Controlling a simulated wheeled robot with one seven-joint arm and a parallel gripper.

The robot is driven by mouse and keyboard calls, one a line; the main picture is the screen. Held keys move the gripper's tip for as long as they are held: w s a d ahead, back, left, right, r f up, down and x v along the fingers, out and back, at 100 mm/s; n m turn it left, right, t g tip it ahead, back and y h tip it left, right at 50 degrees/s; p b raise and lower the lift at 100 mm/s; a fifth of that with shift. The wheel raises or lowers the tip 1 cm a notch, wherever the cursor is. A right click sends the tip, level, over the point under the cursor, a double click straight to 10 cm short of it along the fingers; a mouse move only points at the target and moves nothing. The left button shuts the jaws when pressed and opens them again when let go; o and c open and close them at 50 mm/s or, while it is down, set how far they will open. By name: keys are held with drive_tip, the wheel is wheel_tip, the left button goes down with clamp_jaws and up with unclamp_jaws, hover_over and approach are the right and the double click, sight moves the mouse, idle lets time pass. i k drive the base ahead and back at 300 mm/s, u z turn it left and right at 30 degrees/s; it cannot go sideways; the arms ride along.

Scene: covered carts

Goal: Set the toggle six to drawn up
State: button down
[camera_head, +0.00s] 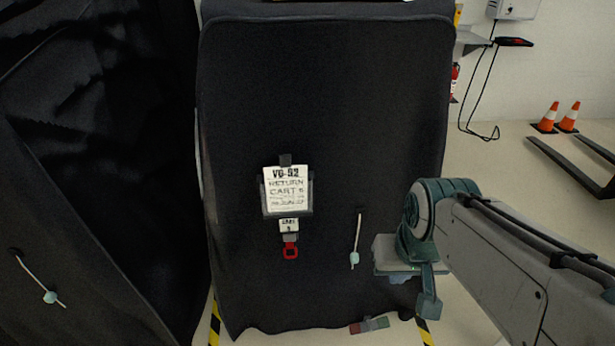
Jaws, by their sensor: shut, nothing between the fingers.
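A pale cord hangs on the front of the black covered cart (325,110) in the middle, with a light teal toggle (354,258) near its lower end. A second light teal toggle (50,297) sits on a slanting cord on the black cover at the left. I cannot read a number on either toggle. My gripper (428,304) is shut and empty, pointing down in front of the middle cart's lower right. It is to the right of the middle toggle and apart from it in the picture.
A label card (287,190) and a red clip (290,252) hang on the middle cover. A red and green block (370,325) shows at its lower hem. Orange cones (548,117) and dark forks (575,165) are at the right. Yellow-black tape marks the floor.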

sight(355, 259)
drive_tip(key=z, duration=1.4)
drive_tip(key=k, duration=0.8)
drive_tip(key=u, duration=1)
drive_tip(key=i, duration=0.5)
